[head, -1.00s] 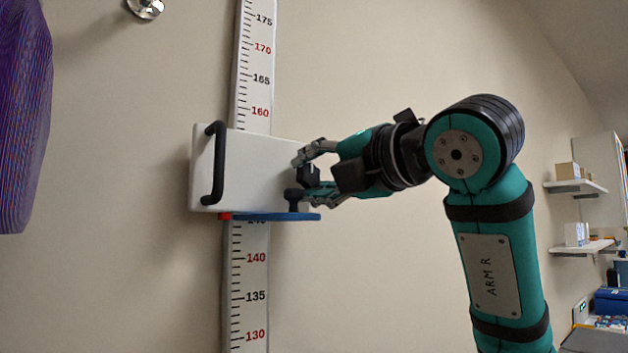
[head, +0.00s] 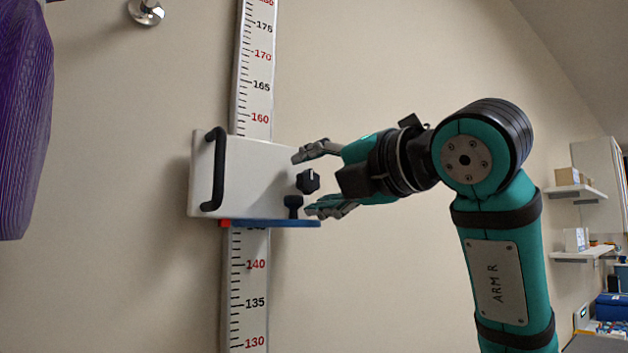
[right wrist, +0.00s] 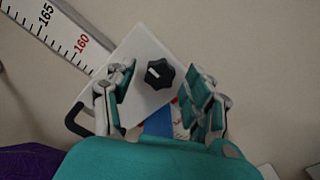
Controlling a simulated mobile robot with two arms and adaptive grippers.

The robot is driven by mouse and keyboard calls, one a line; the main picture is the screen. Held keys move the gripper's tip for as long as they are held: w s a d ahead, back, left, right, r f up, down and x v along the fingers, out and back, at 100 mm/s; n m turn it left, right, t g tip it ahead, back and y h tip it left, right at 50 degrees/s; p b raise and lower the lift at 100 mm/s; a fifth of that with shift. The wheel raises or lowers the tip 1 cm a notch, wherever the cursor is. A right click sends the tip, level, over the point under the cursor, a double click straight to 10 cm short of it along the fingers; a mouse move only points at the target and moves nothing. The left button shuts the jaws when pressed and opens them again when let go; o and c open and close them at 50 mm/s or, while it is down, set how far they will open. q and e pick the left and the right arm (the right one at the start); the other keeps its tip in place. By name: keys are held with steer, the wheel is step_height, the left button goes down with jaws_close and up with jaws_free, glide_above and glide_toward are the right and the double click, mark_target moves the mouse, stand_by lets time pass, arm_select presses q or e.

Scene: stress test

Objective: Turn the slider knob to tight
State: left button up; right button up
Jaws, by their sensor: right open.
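The slider knob (head: 308,181) is a black, lobed knob on the right side of the white slider box (head: 255,177), which sits on a vertical wall scale (head: 251,290). The knob also shows in the right wrist view (right wrist: 160,74), with a small white mark on its face. My right gripper (head: 311,185) is open, one finger above the knob and one below it. In the right wrist view its fingers stand to either side of the knob, apart from it. I cannot read any tight label. My left gripper is not in view.
A black handle (head: 214,169) is on the box's left side. A blue plate (head: 270,223) with a dark peg (head: 293,206) is below the knob, close to the lower finger. Purple fabric (head: 24,120) hangs at far left. Shelves (head: 580,191) stand at right.

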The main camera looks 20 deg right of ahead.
steer(key=v, duration=1.1)
steer(key=shift+s, duration=0.25)
steer(key=shift+r, duration=0.1)
